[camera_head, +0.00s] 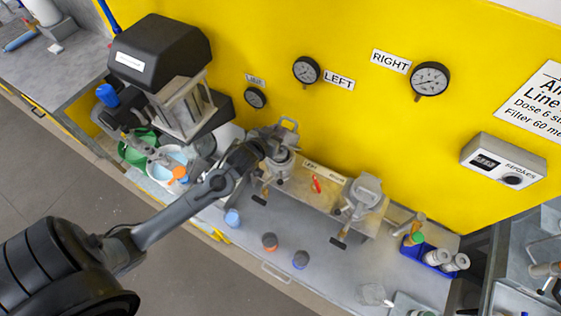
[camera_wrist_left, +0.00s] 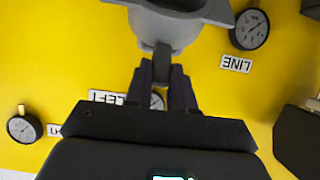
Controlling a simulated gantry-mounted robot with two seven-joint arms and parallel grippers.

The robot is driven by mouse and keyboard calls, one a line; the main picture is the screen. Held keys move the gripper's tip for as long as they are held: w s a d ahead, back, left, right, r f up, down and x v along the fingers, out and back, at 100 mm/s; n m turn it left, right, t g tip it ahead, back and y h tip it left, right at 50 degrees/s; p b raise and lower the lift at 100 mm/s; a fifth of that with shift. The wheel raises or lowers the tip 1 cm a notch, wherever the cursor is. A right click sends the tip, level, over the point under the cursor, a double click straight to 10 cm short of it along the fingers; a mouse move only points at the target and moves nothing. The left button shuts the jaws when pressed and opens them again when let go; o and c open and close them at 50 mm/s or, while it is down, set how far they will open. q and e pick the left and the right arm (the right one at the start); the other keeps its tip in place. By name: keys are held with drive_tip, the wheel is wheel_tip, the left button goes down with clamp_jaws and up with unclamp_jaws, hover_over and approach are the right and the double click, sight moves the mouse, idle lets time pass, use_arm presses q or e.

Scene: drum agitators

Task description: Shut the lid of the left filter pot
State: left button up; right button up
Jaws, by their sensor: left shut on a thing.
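The left filter pot (camera_head: 282,168) is a grey metal pot on the bench's raised stand, below the LEFT sign. Its grey lid (camera_head: 289,131) shows at the pot's top, partly behind my left gripper (camera_head: 270,143); its exact angle is hard to tell. In the left wrist view, the dark fingers of my left gripper (camera_wrist_left: 162,80) are shut on a narrow grey tab (camera_wrist_left: 161,62) of the lid (camera_wrist_left: 180,28). The lid's upper part runs out of that view. My right gripper is not in view.
The right filter pot (camera_head: 366,192) stands to the right on the same stand (camera_head: 325,197). A red-handled valve (camera_head: 316,184) lies between the pots. A black-topped machine (camera_head: 160,50) stands left. Small cups (camera_head: 269,241) and a blue bottle rack (camera_head: 428,257) are on the bench.

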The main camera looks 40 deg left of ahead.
use_arm(q)
drive_tip(key=shift+s, duration=0.15)
drive_tip(key=shift+s+d+f, duration=0.25)
drive_tip(key=shift+s+f, duration=0.5)
drive_tip(key=shift+s, duration=0.15)
drive_tip(key=shift+s+d+f, duration=0.2)
drive_tip(key=shift+s+f, duration=0.55)
drive_tip(key=shift+s, duration=0.1)
drive_tip(key=s+f, duration=0.1)
drive_tip(key=f, duration=0.1)
drive_tip(key=s+f, duration=0.1)
drive_tip(key=shift+s+d+f+b, duration=0.3)
drive_tip(key=shift+f+b, duration=0.05)
